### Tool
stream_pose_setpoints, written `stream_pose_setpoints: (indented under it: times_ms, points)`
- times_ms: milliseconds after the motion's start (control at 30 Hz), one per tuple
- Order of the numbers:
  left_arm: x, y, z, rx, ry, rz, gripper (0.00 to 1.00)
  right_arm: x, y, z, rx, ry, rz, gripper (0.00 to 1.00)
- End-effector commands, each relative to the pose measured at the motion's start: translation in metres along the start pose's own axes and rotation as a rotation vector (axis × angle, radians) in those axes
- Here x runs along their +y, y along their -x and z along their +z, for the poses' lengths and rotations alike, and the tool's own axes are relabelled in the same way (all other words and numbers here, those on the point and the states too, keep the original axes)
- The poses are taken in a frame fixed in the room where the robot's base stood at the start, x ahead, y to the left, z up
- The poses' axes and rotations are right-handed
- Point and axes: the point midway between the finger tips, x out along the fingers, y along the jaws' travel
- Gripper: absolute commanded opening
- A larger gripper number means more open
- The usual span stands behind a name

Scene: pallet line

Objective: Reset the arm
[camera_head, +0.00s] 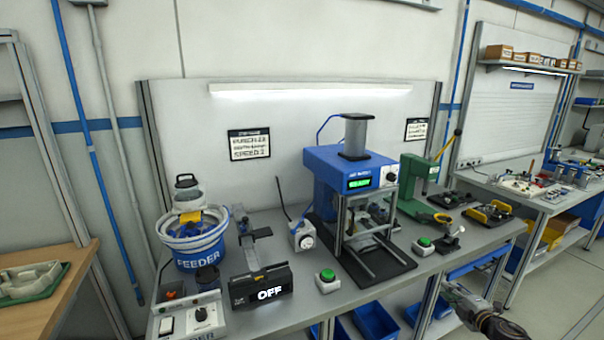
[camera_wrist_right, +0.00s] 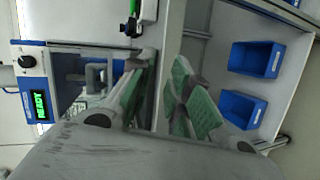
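My right gripper (camera_head: 460,296) is at the lower right of the head view, in front of the workbench edge and above the floor. In the right wrist view its two green-padded fingers (camera_wrist_right: 164,80) stand apart with nothing between them, so it is open and empty. My left arm and gripper are not in the head view.
The workbench (camera_head: 300,308) carries a blue press (camera_head: 350,168) with a lit green display, a blue feeder bowl (camera_head: 195,245), a black box reading OFF (camera_head: 262,287) and green buttons (camera_head: 326,281). Blue bins (camera_head: 376,320) sit below. Clear floor (camera_head: 545,290) lies at right.

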Motion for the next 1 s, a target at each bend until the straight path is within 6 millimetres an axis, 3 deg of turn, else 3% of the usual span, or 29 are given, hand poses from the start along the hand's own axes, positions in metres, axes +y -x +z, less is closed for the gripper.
stream_pose_setpoints:
  times_ms: [33, 200, 433, 733, 1000]
  points:
    - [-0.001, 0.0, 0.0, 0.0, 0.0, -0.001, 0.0, -0.01, 0.001, 0.021, -0.044, -0.029, -0.013, 0.19]
    - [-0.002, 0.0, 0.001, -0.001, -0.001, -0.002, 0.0, -0.053, 0.007, 0.082, -0.197, -0.16, -0.059, 0.19]
    - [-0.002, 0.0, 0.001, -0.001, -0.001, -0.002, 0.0, -0.144, 0.029, 0.132, -0.374, -0.356, -0.143, 0.19]
    - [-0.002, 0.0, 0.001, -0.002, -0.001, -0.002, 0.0, -0.274, 0.075, 0.147, -0.548, -0.569, -0.267, 0.19]
    - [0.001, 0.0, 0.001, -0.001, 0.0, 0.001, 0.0, -0.387, 0.127, 0.126, -0.669, -0.728, -0.383, 0.19]
